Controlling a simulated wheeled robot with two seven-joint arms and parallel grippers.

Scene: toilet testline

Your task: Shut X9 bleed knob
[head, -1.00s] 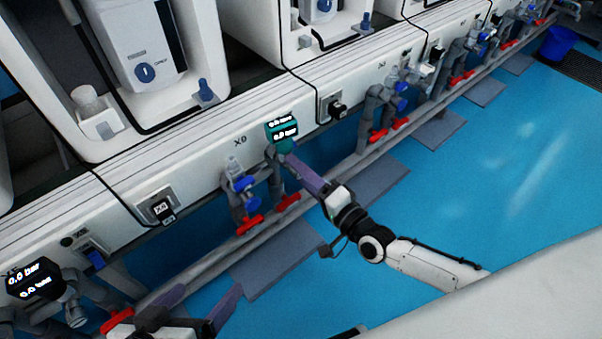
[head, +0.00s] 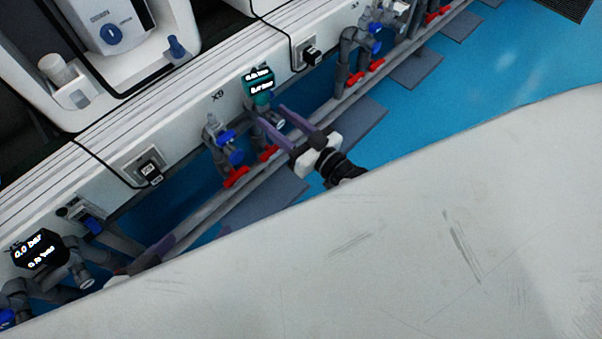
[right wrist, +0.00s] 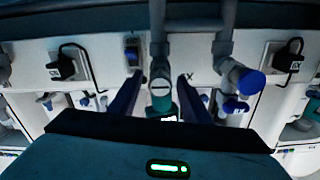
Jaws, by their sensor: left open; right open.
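The X9 label (head: 217,96) is on the white panel in the head view. Right of it is a teal gauge (head: 258,88) with a lit display. My right gripper (head: 270,114) is open around the fitting just below this gauge. In the right wrist view, a round grey slotted knob (right wrist: 160,87) on this fitting lies between the two fingers (right wrist: 158,94), and no contact is visible. I cannot tell for sure that it is the bleed knob. Blue knobs (head: 235,157) sit on the neighbouring valve. My left gripper (head: 165,244) is open at lower left, mostly hidden.
Red handles (head: 236,177) stick out below the valves along a grey pipe rail. A black gauge (head: 40,250) reads 0.0 bar at lower left. A large pale surface (head: 400,230) covers the lower right. Blue floor (head: 470,85) is open at upper right.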

